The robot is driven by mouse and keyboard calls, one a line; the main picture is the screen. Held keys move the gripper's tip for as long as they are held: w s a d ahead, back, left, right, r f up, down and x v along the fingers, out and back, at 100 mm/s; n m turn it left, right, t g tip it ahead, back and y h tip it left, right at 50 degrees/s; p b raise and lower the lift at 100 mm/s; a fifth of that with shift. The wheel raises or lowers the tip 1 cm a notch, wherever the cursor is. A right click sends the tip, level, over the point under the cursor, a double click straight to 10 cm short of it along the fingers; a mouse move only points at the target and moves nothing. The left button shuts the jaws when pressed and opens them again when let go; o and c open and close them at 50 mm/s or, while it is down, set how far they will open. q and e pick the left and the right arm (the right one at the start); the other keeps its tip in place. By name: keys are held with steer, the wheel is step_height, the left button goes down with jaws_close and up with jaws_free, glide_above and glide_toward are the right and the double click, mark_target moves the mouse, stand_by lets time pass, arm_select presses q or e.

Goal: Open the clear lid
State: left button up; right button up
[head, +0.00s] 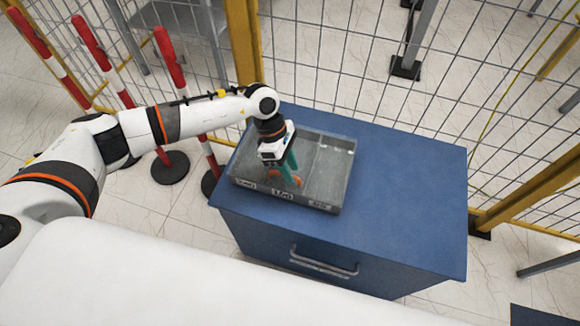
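A grey, shallow box (328,175) with dividers and small labels along its front edge lies on top of a blue cabinet. I cannot make out a separate clear lid; whether a see-through cover lies over the box is not clear. My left gripper (284,180) reaches in from the left and points down over the left-middle part of the box. One teal finger shows, with orange-brown spots near the tips. The gap between the fingers is too small to judge, and contact with the box cannot be told. The gripper hides part of the box. My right gripper is out of view.
The blue cabinet (405,190) has free top surface right of the box and a handle (323,262) on its front. Wire fencing with yellow posts (243,45) stands behind it. Red-and-white posts (170,58) stand at the left.

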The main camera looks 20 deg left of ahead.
arm_select(q)
steer(key=shift+s+d+f, duration=0.1)
steer(key=shift+d+f, duration=0.05)
steer(key=shift+f, duration=0.25)
steer(key=shift+c, duration=0.2)
jaws_close()
